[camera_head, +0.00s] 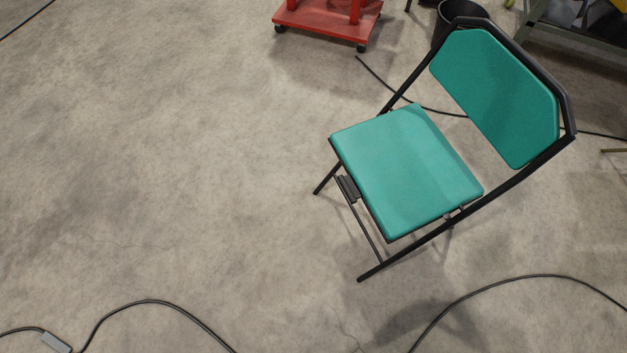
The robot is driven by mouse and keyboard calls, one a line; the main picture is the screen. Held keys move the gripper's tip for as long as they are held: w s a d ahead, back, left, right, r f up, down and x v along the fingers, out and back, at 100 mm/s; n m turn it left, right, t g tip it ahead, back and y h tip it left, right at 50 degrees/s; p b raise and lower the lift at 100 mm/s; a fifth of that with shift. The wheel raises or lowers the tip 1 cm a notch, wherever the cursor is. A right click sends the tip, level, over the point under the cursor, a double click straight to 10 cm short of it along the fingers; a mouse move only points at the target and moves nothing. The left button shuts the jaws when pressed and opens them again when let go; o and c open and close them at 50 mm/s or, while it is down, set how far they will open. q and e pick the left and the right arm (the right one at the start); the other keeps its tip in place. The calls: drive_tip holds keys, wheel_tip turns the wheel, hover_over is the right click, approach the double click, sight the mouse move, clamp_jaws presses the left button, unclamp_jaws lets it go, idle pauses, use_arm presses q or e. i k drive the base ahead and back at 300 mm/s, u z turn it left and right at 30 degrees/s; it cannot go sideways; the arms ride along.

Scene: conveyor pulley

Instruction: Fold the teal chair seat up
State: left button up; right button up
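A folding chair with a black metal frame (510,187) stands unfolded on the floor at the right of the head view. Its teal seat (405,170) is down and roughly level. Its teal backrest (497,98) is at the upper right, and the seat's front edge faces the lower left. A small dark block (347,188) sits on the frame below the front edge of the seat. Neither of my grippers shows in the view.
A red wheeled cart (328,20) stands at the top, with a black bin (463,14) behind the chair. A grey metal frame (575,40) is at the top right. Black cables (500,283) lie on the floor. The concrete floor (160,150) at left is mostly clear.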

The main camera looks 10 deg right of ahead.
sight(406, 174)
drive_tip(key=u, duration=0.95)
drive_tip(key=i, duration=2.3)
drive_tip(key=z, duration=4)
drive_tip(key=k, duration=1.25)
drive_tip(key=u, duration=0.9)
